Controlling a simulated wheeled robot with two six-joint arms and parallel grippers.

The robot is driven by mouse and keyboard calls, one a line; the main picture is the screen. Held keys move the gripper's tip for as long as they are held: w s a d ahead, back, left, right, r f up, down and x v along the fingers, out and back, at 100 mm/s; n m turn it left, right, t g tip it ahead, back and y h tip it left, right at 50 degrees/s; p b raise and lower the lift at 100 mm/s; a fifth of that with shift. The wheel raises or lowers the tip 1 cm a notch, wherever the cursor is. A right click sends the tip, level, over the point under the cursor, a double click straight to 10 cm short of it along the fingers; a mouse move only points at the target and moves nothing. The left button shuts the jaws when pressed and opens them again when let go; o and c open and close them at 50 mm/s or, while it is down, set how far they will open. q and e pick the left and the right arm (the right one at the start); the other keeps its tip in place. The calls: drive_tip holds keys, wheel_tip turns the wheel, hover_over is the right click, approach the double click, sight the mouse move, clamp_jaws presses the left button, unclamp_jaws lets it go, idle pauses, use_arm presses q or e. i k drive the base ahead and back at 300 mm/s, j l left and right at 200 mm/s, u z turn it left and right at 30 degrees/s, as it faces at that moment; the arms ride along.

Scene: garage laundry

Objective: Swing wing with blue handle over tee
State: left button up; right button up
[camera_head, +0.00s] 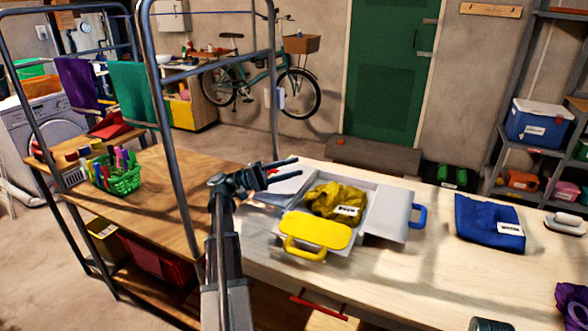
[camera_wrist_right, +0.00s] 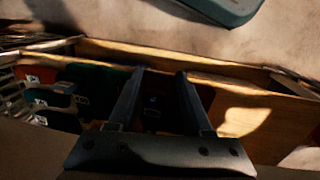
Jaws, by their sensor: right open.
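The yellow tee (camera_head: 338,200) lies crumpled on the pale folding board (camera_head: 362,227), with a white label on its right side. The wing with the blue handle (camera_head: 400,214) lies out to the board's right, its blue handle (camera_head: 418,216) at the outer edge. A yellow handle (camera_head: 304,252) is at the front, beside a flat yellow piece. My left gripper (camera_head: 299,166) is over the board's left wing, fingers apart, with a small red part near its base. My right gripper (camera_wrist_right: 160,72) shows in the right wrist view, open and empty, away from the board.
A folded blue cloth (camera_head: 489,222) with a label lies right of the board, and an iron-like white item (camera_head: 566,222) beyond it. A green basket (camera_head: 122,180) stands on the left table. A metal rack post (camera_head: 175,130) rises left of my left arm.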

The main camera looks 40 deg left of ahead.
sight(388, 218)
drive_tip(key=k+l, duration=0.35)
drive_tip(key=l, duration=0.15)
drive_tip(key=k+l, duration=0.35)
drive_tip(key=l, duration=0.15)
